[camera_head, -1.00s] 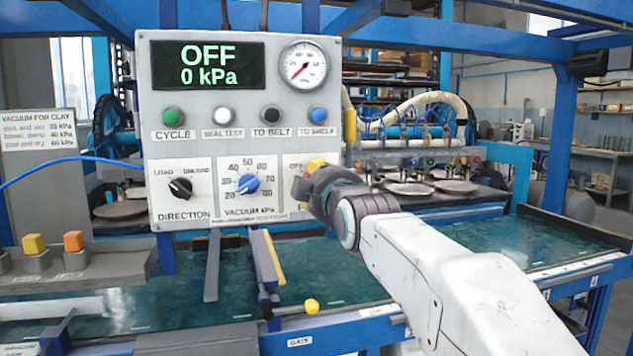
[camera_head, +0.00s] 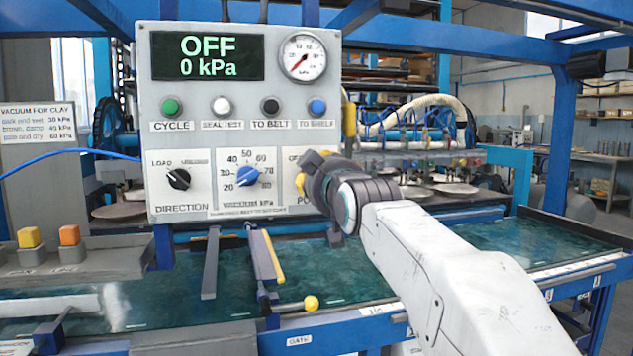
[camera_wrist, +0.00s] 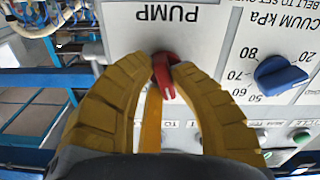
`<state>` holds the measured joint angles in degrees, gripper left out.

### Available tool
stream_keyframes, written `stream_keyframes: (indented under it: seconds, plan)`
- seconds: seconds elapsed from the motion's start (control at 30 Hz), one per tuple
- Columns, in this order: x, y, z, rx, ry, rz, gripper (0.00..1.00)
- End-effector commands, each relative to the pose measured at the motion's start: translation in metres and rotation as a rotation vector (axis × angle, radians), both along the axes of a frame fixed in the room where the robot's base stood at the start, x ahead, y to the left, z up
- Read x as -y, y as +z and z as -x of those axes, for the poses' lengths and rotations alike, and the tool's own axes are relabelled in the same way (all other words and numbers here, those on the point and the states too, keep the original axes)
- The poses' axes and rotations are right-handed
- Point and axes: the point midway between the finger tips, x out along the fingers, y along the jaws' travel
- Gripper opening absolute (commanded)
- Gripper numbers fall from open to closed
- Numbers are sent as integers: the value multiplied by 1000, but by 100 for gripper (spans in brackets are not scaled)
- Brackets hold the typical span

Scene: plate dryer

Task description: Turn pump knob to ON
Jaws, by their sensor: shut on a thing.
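The pump knob (camera_wrist: 164,72) is red and shows in the wrist view, below the PUMP label on the panel. In the head view my gripper and wrist hide it. My gripper (camera_wrist: 163,75) has yellow fingers, shut on the knob from both sides. In the head view my gripper (camera_head: 306,172) is at the lower right of the control panel (camera_head: 215,135), over the pump label area. The display (camera_head: 208,57) reads OFF and 0 kPa. The gauge (camera_head: 303,57) needle points to the lower left.
The blue vacuum knob (camera_head: 248,176) is just left of my gripper, and the black direction knob (camera_head: 178,180) farther left. A row of buttons lies above. Below the panel are a green belt (camera_head: 460,260) and a lever with a yellow ball (camera_head: 311,302).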

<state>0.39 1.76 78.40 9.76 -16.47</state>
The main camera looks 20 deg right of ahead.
Motion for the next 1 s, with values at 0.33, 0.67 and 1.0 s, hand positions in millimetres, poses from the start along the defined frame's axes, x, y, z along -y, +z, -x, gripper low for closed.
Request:
stream_keyframes:
  seconds: [0.33, 0.67, 1.0]
  plan:
    - [-1, -4, -1, -3, 1, -330, 0]
    - [-1, -5, -1, -1, 2, -640, 0]
    - [-2, -6, -1, 0, 3, -908, 0]
